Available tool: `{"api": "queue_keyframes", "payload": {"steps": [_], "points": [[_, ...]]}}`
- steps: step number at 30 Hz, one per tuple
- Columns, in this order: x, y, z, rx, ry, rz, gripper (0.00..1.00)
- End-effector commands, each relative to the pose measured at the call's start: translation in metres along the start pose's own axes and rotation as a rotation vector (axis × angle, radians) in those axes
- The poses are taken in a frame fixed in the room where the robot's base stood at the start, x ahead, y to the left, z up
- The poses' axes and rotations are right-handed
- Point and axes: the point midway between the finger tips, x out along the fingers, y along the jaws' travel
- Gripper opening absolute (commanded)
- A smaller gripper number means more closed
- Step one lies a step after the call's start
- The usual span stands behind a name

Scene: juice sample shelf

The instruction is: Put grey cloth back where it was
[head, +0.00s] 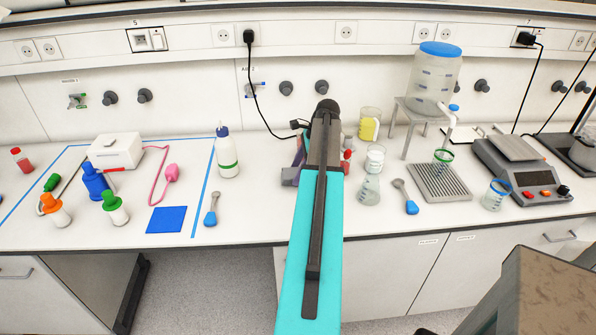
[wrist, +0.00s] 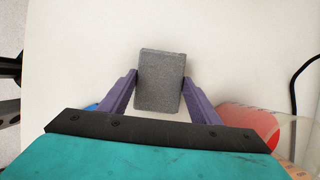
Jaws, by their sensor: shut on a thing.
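The grey cloth (wrist: 160,82) is a small folded grey block between the two purple fingers of my gripper (wrist: 158,90) in the wrist view. The fingers press on its left and right sides. In the head view the grey cloth (head: 290,177) shows as a small grey patch left of my arm, near a purple finger (head: 300,152). My arm hides most of the gripper there. The pale bench surface lies behind the cloth in the wrist view; I cannot tell whether the cloth touches it. A flat blue cloth (head: 166,220) lies on the left part of the bench.
A wash bottle (head: 228,158) and a blue-handled spoon (head: 211,208) stand and lie left of my arm. Beakers (head: 369,190), another spoon (head: 405,197), a drip tray (head: 439,183) and a scale (head: 525,170) are to the right. Blue tape lines (head: 203,190) mark the left area.

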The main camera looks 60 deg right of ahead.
Motion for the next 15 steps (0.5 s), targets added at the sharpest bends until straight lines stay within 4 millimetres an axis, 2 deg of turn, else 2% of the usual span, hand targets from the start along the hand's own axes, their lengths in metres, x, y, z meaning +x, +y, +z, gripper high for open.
{"api": "queue_keyframes", "payload": {"steps": [6, 15], "points": [[0.0093, 0.0001, -0.0039, 0.000, 0.000, 0.000, 0.36], [0.0100, 0.0000, -0.0043, 0.000, 0.000, 0.000, 0.36]]}}
